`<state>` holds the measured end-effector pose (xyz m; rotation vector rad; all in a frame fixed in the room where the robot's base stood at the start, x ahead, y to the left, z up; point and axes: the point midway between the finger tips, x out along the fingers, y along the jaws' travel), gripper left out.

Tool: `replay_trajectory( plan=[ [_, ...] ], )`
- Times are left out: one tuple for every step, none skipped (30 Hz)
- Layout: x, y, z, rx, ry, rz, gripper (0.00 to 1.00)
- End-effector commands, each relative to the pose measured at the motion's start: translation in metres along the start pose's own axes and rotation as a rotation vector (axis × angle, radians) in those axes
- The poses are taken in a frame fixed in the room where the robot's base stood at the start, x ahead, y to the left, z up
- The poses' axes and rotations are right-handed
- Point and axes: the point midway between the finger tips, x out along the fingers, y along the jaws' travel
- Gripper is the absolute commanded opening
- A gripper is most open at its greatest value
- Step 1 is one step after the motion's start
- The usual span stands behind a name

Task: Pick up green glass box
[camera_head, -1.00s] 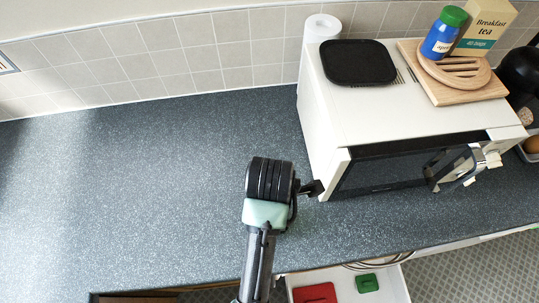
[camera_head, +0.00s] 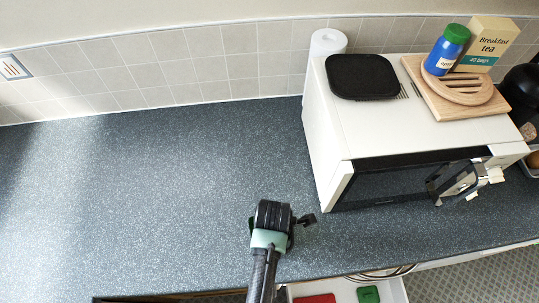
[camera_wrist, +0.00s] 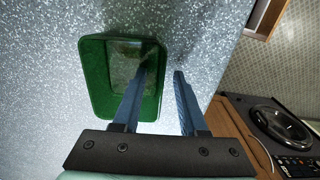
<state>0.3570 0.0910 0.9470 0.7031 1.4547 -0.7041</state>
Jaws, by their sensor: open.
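The green glass box (camera_wrist: 97,80) shows in the wrist view as an open-topped, see-through green tub on the speckled worktop. My gripper (camera_wrist: 160,72) is open above it, with a blue-grey finger on each side of the box's right wall. The left finger reaches over the box's opening and the right finger is outside, over the worktop. I cannot tell how far down the fingers reach against the rim.
The microwave (camera_head: 335,185) stands right of my arm, with a black lidded tray (camera_head: 362,77) and a wooden board (camera_head: 450,100) on top. Below the worktop edge an open drawer (camera_head: 340,289) holds red and green items. The worktop (camera_head: 150,190) to the left is clear.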

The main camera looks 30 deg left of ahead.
Motion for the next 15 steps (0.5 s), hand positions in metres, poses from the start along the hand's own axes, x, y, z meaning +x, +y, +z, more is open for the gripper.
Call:
replay_trajectory(
  plan=[
    [0.0003,0.0004,0.0001,0.0,0.0,0.001,0.42],
    [0.0003,0.0004,0.0001,0.0,0.0,0.001,0.42],
    [0.0002,0.0004,0.0001,0.0,-0.001,0.001,0.42],
    [0.0002,0.0004,0.0001,0.0,-0.001,0.001,0.42],
    [0.0001,0.0004,0.0001,0.0,0.0,0.001,0.42],
    [0.0001,0.0004,0.0001,0.0,0.0,0.001,0.39],
    [0.0001,0.0004,0.0001,0.0,0.0,0.001,0.33],
    [0.0,0.0004,0.0001,0.0,0.0,0.001,0.28],
    [0.0,0.0003,0.0001,0.0,0.0,0.001,0.2],
    [0.0,0.0003,0.0001,0.0,0.0,0.001,0.15],
    [-0.0001,0.0003,0.0001,0.0,0.0,0.001,0.1],
    [-0.0001,0.0003,0.0001,0.0,0.0,0.001,0.03],
    [-0.0001,0.0003,0.0001,0.0,0.0,0.001,0.0],
    [-0.0001,0.0003,0.0001,0.0,0.0,0.001,0.0],
    [-0.0001,0.0003,0.0001,0.0,0.0,0.001,0.0]
  ],
)
